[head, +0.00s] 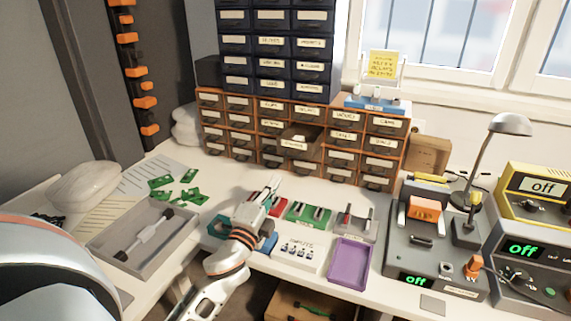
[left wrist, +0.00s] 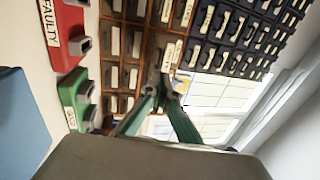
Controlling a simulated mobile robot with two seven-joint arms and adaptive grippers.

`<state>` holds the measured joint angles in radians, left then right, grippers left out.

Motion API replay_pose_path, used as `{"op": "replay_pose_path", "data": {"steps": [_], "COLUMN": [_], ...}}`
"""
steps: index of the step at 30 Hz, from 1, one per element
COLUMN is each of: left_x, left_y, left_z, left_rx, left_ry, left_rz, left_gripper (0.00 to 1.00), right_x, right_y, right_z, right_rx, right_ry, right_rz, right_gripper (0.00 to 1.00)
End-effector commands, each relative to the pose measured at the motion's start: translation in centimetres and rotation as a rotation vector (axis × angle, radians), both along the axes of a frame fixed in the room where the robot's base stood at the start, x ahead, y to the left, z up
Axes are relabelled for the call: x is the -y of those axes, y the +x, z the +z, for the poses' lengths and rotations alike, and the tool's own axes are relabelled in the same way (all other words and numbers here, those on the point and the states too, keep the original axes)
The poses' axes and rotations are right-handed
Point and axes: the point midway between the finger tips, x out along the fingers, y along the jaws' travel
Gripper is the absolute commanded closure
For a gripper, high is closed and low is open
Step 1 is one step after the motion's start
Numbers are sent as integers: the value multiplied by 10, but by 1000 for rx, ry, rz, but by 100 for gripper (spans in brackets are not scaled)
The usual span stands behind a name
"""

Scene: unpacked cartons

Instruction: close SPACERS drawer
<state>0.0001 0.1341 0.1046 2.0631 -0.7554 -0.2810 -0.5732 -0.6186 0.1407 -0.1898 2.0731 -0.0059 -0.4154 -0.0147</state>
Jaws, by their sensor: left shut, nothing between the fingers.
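One small drawer (head: 295,145) in the orange-framed cabinet (head: 254,143) stands pulled out, its dark open top showing; its label is too small to read surely. In the left wrist view the pulled-out drawer (left wrist: 170,52) is beyond my fingertips. My left gripper (head: 273,186) is shut and empty, in front of and below that drawer, apart from it in the head view. In the left wrist view its green fingers (left wrist: 168,92) point toward the cabinet. My right gripper is in neither view.
A dark blue drawer cabinet (head: 274,45) stands on the orange one. Red and green bins (head: 308,213), a purple tray (head: 350,264) and a grey tray (head: 141,240) lie on the bench. A lamp (head: 510,125) and machines stand right. The bench before the cabinet is partly clear.

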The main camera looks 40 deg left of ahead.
Motion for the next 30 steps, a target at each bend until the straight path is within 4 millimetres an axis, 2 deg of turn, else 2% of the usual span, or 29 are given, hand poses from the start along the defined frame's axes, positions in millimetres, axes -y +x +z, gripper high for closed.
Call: {"op": "replay_pose_path", "data": {"steps": [1,6,12,18,30], "left_x": [-3,-10,-16,-19,-19], "left_y": [11,41,67,76,80], "left_z": [4,10,13,14,15], "left_rx": [3,2,-1,-2,-1], "left_ry": [2,0,-2,-1,-2], "left_rz": [0,0,0,0,0], "left_gripper": [100,100,100,100,100], "right_x": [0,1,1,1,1], "right_y": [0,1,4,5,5], "right_z": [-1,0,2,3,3], "right_rx": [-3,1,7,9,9], "right_ry": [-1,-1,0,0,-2], "right_rz": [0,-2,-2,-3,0], "right_gripper": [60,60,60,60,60]}}
